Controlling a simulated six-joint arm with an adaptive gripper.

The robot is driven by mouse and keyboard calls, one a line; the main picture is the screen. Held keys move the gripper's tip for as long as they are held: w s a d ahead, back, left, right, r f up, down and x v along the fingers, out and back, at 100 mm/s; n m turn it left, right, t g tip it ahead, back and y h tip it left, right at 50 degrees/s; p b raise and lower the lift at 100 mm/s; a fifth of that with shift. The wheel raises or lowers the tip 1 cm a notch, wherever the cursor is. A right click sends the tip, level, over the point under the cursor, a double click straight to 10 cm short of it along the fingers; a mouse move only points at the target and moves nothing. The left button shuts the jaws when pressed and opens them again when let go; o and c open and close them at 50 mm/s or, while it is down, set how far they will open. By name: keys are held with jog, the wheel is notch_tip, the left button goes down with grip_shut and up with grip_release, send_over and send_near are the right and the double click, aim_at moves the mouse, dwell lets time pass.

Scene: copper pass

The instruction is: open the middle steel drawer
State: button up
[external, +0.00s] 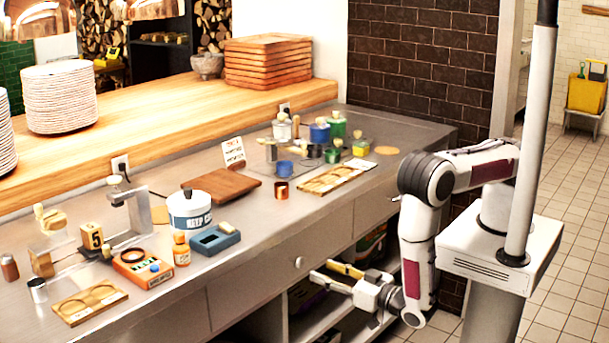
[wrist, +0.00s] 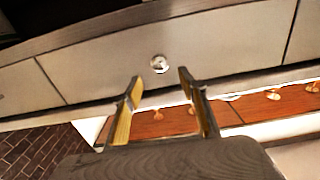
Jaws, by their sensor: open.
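The middle steel drawer (external: 262,287) is a flat grey front under the counter, closed flush with its neighbours in the external view. Its small round knob (external: 298,262) sits near the middle of the front. In the wrist view the drawer front (wrist: 215,50) spans the top, and the knob (wrist: 159,63) lies just beyond and between my fingertips. My gripper (wrist: 160,78) is open and empty, pointing at the drawer. In the external view my gripper (external: 328,272) is to the right of the knob and slightly lower, apart from it.
The steel counter (external: 250,245) above holds a white tub (external: 189,212), a blue device (external: 215,239) and a wooden board (external: 221,184). Open shelves (external: 305,318) lie below the drawer. Another drawer front (external: 376,204) is to the right.

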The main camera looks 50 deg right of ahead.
aim_at(301, 262)
jog(key=shift+w, duration=0.2)
jog(key=shift+w, duration=3.75)
grip_shut()
